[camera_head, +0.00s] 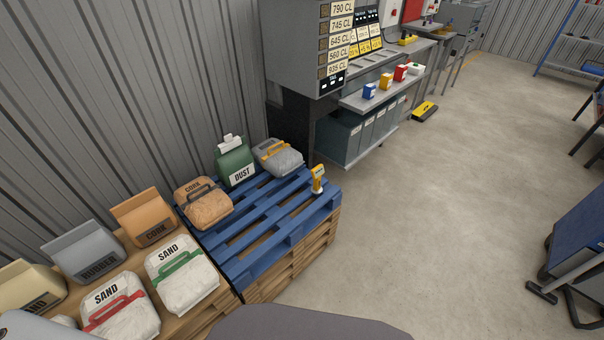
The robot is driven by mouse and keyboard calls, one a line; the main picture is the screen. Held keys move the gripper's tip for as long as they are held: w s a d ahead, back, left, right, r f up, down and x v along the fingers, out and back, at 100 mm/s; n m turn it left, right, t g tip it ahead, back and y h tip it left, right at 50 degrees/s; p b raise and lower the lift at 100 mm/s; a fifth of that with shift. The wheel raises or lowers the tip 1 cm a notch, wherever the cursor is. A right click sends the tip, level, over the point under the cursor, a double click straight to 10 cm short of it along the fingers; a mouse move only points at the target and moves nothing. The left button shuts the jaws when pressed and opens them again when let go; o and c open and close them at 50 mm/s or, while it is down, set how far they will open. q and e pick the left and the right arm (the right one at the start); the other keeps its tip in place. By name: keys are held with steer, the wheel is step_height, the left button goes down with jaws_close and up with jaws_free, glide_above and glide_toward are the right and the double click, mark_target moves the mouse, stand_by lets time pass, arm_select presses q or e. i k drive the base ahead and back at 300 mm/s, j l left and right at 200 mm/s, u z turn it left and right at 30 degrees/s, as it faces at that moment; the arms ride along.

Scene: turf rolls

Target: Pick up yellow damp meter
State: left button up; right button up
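The yellow damp meter (318,179) stands upright near the far right corner of the blue pallet (262,240). It is small, yellow and white, with clear space around it on the slats. A grey bag with a yellow handle (278,157) lies a little to its left and behind it. Neither of my grippers shows in the head view, so I cannot see whether they are open or shut.
A cork bag (204,203) and a green dust bag (234,160) sit on the pallet's back side. Several sand, rubber and cork bags stand to the left. A grey shelf unit (358,130) stands behind. The concrete floor (430,230) to the right is clear.

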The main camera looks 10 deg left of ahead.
mark_target(316, 172)
steer(key=i+l+u, duration=0.4)
steer(key=l, duration=0.25)
steer(key=i+l+u, duration=0.25)
steer(key=l, duration=0.15)
steer(key=k, duration=0.1)
